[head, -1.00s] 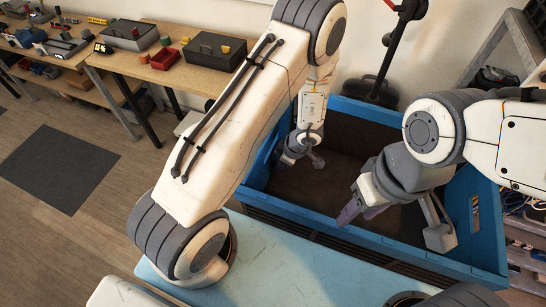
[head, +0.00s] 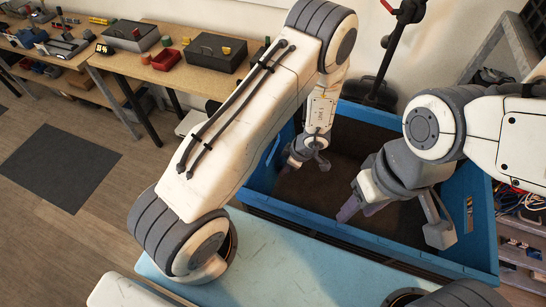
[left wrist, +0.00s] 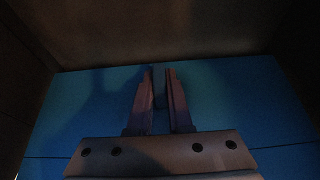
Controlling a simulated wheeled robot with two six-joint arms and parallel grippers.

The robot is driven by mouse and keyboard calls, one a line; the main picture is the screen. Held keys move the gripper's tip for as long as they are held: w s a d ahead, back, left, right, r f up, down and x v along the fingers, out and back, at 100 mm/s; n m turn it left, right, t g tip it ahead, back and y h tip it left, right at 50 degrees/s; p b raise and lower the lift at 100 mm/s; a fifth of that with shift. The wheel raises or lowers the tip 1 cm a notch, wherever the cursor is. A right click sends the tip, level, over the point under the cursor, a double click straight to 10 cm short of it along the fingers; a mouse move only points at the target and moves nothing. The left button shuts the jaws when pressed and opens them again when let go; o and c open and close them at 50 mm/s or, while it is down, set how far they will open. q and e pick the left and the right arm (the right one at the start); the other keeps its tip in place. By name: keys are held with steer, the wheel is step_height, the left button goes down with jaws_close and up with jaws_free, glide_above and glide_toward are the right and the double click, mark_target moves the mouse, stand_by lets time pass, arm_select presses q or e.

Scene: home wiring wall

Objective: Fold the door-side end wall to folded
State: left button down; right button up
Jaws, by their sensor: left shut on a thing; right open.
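A blue crate (head: 340,237) with a dark floor stands behind a light blue surface. Its left end wall (head: 262,168) is raised, partly behind my left arm. My left gripper (head: 305,163) is at this wall's inner side. In the left wrist view the left gripper's fingers (left wrist: 160,82) are close together on a thin dark blue piece, with a blue panel (left wrist: 90,105) spread below; I take this for the left end wall. My right gripper (head: 395,218) is open and empty above the crate's right half, near the right end wall (head: 480,215).
A workbench (head: 180,78) with a dark box (head: 213,50) and small bins stands at the back left. A black and red stand (head: 390,60) rises behind the crate. Shelving with cables (head: 515,205) is on the right. The floor at left is clear around a dark mat (head: 60,165).

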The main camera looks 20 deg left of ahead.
arm_select(q)
steer(key=shift+d+r+p, duration=0.25)
steer(key=shift+d+p, duration=0.25)
steer(key=shift+p, duration=0.15)
steer(key=shift+d+r+p, duration=0.2)
steer(key=shift+d+p, duration=0.3)
steer(key=shift+p, duration=0.15)
steer(key=shift+d+r+p, duration=0.65)
steer(key=shift+d+p, duration=0.25)
steer(key=shift+p, duration=0.45)
steer(key=shift+d+r+p, duration=0.75)
steer(key=shift+p, duration=0.55)
